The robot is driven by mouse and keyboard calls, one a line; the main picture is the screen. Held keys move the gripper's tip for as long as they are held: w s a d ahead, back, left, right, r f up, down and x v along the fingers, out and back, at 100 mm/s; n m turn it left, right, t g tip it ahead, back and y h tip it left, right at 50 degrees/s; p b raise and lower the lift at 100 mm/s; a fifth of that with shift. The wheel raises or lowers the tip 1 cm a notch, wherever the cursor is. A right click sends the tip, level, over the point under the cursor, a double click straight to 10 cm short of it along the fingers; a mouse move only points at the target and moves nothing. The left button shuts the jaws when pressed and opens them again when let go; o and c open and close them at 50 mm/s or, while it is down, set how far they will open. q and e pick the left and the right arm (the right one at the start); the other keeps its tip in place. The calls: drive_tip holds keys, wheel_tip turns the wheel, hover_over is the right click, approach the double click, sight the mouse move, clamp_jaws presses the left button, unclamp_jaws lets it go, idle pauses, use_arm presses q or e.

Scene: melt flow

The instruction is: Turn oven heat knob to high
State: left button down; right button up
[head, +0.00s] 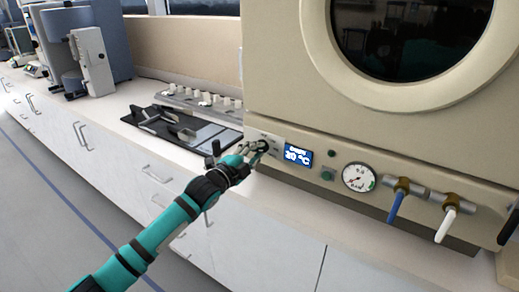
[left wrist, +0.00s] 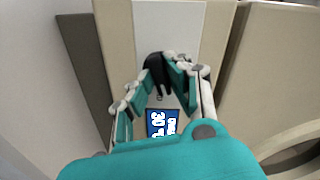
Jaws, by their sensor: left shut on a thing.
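The beige oven (head: 300,100) stands on the counter at the right of the head view, with a round dark window. Its black heat knob (left wrist: 157,66) shows between my fingers in the left wrist view, on a light panel strip. In the head view the knob is mostly hidden by my left gripper (head: 258,149), which is at the left end of the oven's lower panel. My left gripper is shut on the knob. A blue display (head: 297,155) beside the knob reads a temperature that looks like 30 °C. My right gripper is not in view.
A pressure gauge (head: 358,177) and valves with a blue lever (head: 396,207) and a white lever (head: 445,224) line the panel to the right. A black tray (head: 190,128) with tools lies on the counter to the left. Instruments (head: 93,60) stand farther back.

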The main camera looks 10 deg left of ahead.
use_arm(q)
drive_tip(key=m, duration=0.4)
drive_tip(key=shift+m+p, duration=0.4)
drive_tip(key=m+p, duration=0.1)
drive_tip(key=m, duration=0.3)
drive_tip(key=shift+m, duration=0.4)
drive_tip(key=shift+r+m+p, duration=0.1)
drive_tip(key=shift+m+p, duration=0.25)
drive_tip(key=shift+m, duration=0.85)
drive_tip(key=c, duration=1.2)
unclamp_jaws()
